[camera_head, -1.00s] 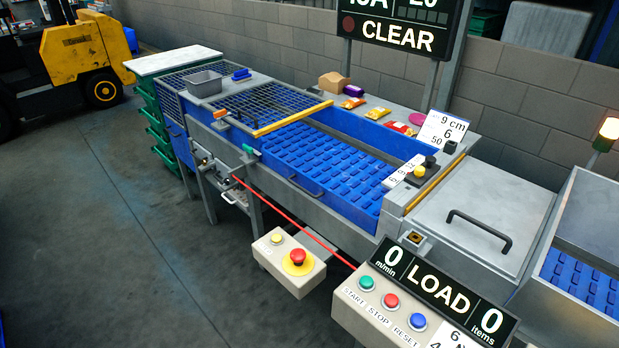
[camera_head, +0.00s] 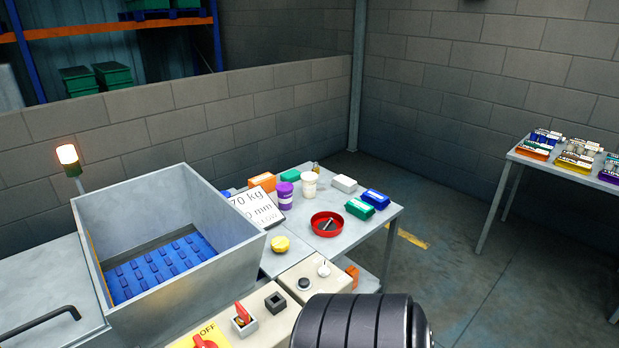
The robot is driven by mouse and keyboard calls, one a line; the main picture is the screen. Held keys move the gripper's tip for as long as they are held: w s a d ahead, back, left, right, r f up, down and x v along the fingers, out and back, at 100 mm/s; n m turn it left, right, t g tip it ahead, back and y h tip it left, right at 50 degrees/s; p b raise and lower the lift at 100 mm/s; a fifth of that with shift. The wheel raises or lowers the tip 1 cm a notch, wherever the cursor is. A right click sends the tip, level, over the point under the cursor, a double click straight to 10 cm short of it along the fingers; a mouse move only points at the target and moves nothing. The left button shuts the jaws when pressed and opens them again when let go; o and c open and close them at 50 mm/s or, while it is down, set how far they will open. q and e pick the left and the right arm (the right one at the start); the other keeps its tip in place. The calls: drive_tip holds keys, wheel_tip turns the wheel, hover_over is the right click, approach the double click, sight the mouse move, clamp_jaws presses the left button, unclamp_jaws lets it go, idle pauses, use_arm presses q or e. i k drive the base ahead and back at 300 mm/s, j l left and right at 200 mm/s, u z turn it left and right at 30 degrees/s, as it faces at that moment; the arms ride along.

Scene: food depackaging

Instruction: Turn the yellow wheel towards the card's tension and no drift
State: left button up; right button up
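A yellow knob-like wheel (camera_head: 281,244) sits at the near left edge of a small grey side table, beside the machine's metal hopper. A white card (camera_head: 257,208) leans behind it; I can read "70 kg" and "0 mm", and its left part is hidden by the hopper. The blue belt (camera_head: 160,266) shows at the bottom of the hopper; the frame does not show whether it drifts. Neither of my grippers is in view.
The hopper's high metal wall (camera_head: 215,292) stands left of the wheel. A red dish (camera_head: 327,224), tubs and small packs crowd the side table (camera_head: 369,233). Switch boxes (camera_head: 316,277) stand in front.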

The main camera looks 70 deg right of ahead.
sight(281, 245)
drive_tip(key=z, duration=0.5)
drive_tip(key=l+z, duration=0.15)
drive_tip(key=z, duration=0.85)
drive_tip(key=l+z, duration=0.1)
drive_tip(key=z, duration=0.4)
drive_tip(key=i, duration=0.05)
